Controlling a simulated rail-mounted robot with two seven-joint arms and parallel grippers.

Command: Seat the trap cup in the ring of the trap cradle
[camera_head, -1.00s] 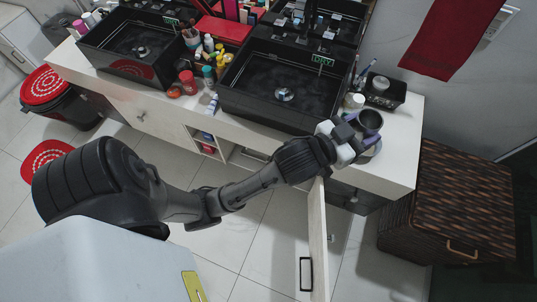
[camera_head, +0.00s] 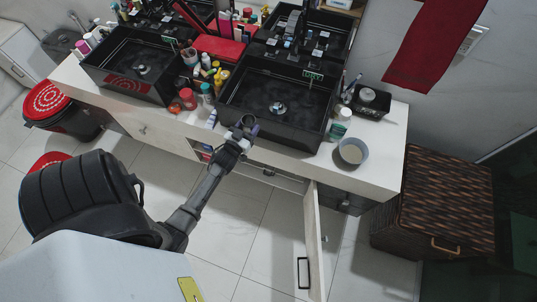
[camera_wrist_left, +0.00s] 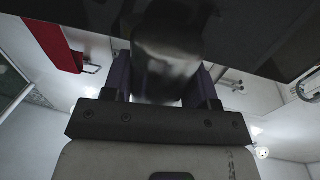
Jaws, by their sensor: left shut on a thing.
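My left gripper (camera_head: 246,130) is in front of the near rim of the right sink, over the counter's front edge. In the left wrist view its purple fingers (camera_wrist_left: 163,82) are shut on a dark, glossy, rounded piece, which I take to be the trap cup (camera_wrist_left: 167,52). In the head view the held piece is small and mostly merges with the dark gripper. I cannot make out the trap cradle or its ring in either view. My right gripper is not in view.
An open cabinet door (camera_head: 314,240) sticks out below the counter (camera_head: 385,165). A grey bowl (camera_head: 353,152) stands at the counter's right end. Two black vessel sinks, the right one (camera_head: 277,105) nearer, and several bottles crowd the top. A wicker hamper (camera_head: 435,205) stands right.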

